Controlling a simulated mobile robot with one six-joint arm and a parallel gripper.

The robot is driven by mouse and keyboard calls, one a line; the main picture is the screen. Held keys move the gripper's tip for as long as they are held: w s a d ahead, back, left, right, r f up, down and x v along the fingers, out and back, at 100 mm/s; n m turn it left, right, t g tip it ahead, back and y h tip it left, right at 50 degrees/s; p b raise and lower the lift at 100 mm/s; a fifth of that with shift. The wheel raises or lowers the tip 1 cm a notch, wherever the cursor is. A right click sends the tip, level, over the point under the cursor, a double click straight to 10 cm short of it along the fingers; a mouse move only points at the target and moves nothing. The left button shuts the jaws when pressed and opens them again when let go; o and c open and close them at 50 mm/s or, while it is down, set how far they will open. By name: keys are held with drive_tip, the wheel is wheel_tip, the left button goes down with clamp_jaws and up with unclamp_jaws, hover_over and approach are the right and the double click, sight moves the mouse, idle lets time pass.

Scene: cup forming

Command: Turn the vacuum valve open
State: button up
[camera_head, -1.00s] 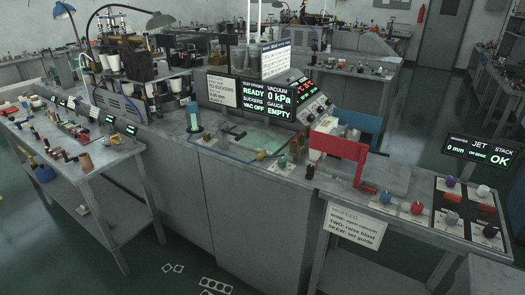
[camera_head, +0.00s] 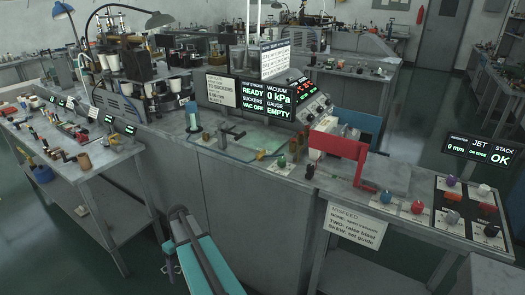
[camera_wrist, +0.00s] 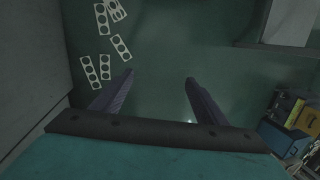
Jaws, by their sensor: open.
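My gripper (camera_wrist: 158,80) is open and empty in the wrist view, its two dark fingers apart above the green floor. In the head view, part of my teal arm rises in front of the bench; the fingers cannot be made out there. No control is clearly readable as the vacuum valve. On the bench, a dark lever (camera_head: 231,131) stands by a glass plate, and a green knob (camera_head: 282,161) sits at the front edge. My arm is below and left of both, touching neither. The status screen (camera_head: 265,95) reads VAC OFF, 0 kPa and gauge EMPTY.
A red bracket (camera_head: 345,152) stands right of the green knob. A panel of coloured knobs (camera_head: 468,206) is at the far right. A side table (camera_head: 98,172) with tools is at the left. Punched strips (camera_wrist: 120,47) lie on the floor.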

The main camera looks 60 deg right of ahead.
drive_tip(key=w+d+r+t, duration=0.2)
drive_tip(key=w+d+r, duration=0.1)
drive_tip(key=d+r, duration=1.1)
drive_tip(key=t+h+b, duration=0.1)
drive_tip(key=t+h, duration=0.2)
drive_tip(key=t, duration=0.1)
approach(261, 152)
drive_tip(key=v, duration=0.6)
drive_tip(key=shift+w+d+n, duration=0.2)
drive_tip(key=shift+w+n, duration=0.15)
drive_tip(key=shift+n, duration=0.05)
drive_tip(key=shift+f, duration=0.2)
drive_tip(key=shift+s+a+p+x, duration=0.1)
drive_tip(key=shift+p+x, duration=0.65)
drive_tip(key=shift+x, duration=2.65)
drive_tip(key=shift+s+a+p+x, duration=0.15)
drive_tip(key=shift+p+x, duration=0.6)
drive_tip(key=shift+x, duration=2.65)
drive_tip(key=shift+d+f, duration=0.1)
drive_tip(key=shift+f, duration=0.05)
